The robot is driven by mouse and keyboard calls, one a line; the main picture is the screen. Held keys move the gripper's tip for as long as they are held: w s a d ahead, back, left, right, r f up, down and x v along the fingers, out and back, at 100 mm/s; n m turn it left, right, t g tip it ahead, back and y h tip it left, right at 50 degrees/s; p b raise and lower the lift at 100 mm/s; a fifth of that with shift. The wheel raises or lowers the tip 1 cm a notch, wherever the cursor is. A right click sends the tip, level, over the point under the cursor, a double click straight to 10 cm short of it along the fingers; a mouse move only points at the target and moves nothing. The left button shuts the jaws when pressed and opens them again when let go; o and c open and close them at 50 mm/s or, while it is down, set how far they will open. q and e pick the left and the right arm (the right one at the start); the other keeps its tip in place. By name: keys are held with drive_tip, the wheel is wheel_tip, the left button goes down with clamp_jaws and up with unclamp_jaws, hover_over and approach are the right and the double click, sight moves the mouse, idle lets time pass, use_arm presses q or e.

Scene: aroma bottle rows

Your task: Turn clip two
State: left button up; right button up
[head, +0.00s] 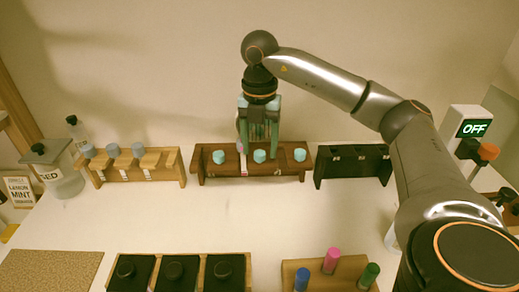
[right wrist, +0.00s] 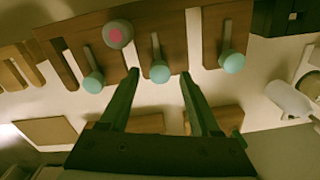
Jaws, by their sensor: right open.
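A brown wooden rack (head: 230,167) at the back middle bears three teal round-ended pieces, which look like the clips: left (head: 218,157), middle (head: 259,156) and right (head: 299,155). In the right wrist view, the middle clip (right wrist: 160,73) shows a pale stem and lies between my finger lines, with the others (right wrist: 93,83) and (right wrist: 233,63) outside. My right gripper (head: 258,142) points down over the rack, open and empty, its fingers either side of the middle clip. I cannot tell whether they touch it. A grey round top with a pink dot (right wrist: 118,34) sits behind. My left gripper is out of view.
A light wooden rack (head: 165,165) with grey-ended pieces stands left, a black rack (head: 350,165) right. A black-topped box row (head: 175,270) and a rack with coloured bottles (head: 332,260) stand in front. The white table between is clear.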

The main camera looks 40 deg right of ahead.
drive_tip(key=shift+f, duration=0.35)
drive_tip(key=shift+c, duration=0.4)
clamp_jaws()
